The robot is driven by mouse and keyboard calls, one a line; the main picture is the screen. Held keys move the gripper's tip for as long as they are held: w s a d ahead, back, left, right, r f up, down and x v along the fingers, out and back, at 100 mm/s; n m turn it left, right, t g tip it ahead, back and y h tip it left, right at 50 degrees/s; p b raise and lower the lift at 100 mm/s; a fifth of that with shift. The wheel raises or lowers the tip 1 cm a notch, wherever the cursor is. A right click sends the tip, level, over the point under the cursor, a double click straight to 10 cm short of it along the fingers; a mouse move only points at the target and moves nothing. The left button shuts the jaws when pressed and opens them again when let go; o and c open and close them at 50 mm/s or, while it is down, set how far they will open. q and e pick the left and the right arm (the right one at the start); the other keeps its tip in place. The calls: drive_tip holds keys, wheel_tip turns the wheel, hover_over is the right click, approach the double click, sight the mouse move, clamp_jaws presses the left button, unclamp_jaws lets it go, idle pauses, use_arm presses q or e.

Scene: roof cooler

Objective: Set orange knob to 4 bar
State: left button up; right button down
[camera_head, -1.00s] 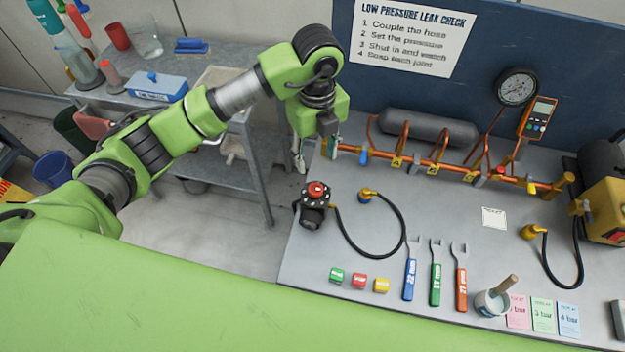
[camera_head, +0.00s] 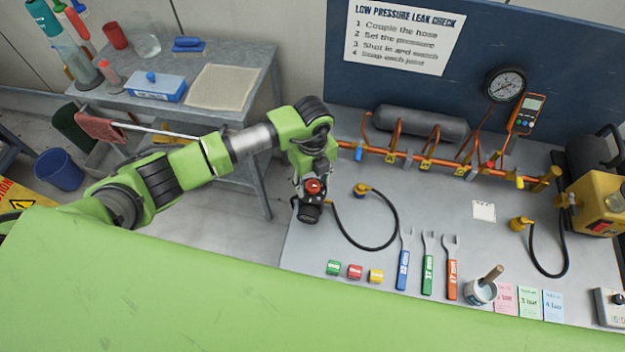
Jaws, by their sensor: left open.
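The orange-red knob (camera_head: 314,186) sits on top of a small black regulator (camera_head: 309,212) at the left edge of the grey bench. The regulator stands upright with a black hose leaving its right side. My left gripper (camera_head: 312,192) is open and down at the knob, with its fingers around or just behind it. Whether they touch it, I cannot tell. The knob's markings are too small to read. The round gauge (camera_head: 505,84) is at the back; its reading is not clear. A blue card (camera_head: 553,306) reading "4 bar" lies at the front right. My right gripper is not in view.
An orange pipe manifold (camera_head: 440,166) runs along the bench's back. A hose with a brass end (camera_head: 362,189) curves right of the regulator. A side table (camera_head: 250,105) stands left.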

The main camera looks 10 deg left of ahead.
use_arm(q)
drive_tip(key=shift+c, duration=0.4)
drive_tip(key=c, duration=1)
drive_tip(key=shift+f+m+b, duration=0.1)
drive_tip(key=shift+m+b, duration=0.2)
drive_tip(key=shift+b, duration=0.15)
drive_tip(key=shift+m+b, duration=0.9)
drive_tip(key=shift+b, duration=0.1)
drive_tip(key=m+b, duration=1.2)
drive_tip(key=b, duration=0.2)
drive_tip(key=shift+f, duration=0.1)
drive_tip(key=shift+r+m+b, duration=0.2)
drive_tip(key=shift+m+b, duration=1.1)
drive_tip(key=shift+b, duration=0.05)
